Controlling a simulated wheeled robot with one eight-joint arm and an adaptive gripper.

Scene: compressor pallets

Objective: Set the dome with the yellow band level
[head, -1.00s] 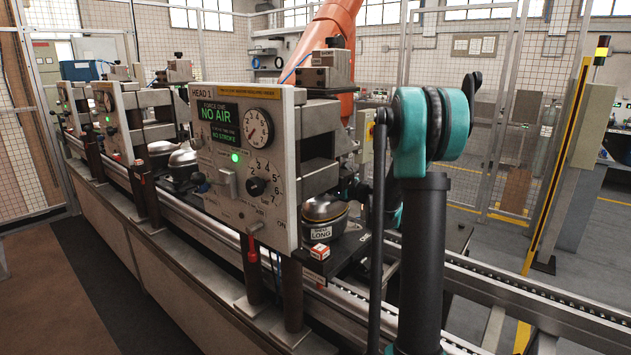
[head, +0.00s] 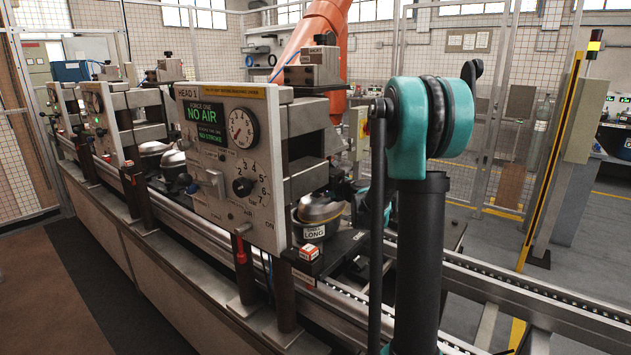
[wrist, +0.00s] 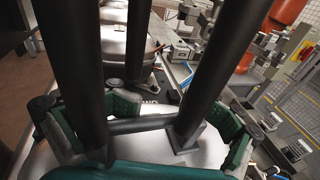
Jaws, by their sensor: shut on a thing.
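The dome with the yellow band (head: 320,208) is silver over a dark lower body and sits under the first press head. It looks tilted in the head view, its band sloping. The yellow band does not show there, and the dark bars hide much of the dome.
The HEAD 1 panel (head: 228,165) reads NO AIR and stands close in front of the dome. A small red-and-white box (head: 308,252) lies by the front post. More press heads and domes line the conveyor to the left. The roller rails (head: 530,310) at right are clear.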

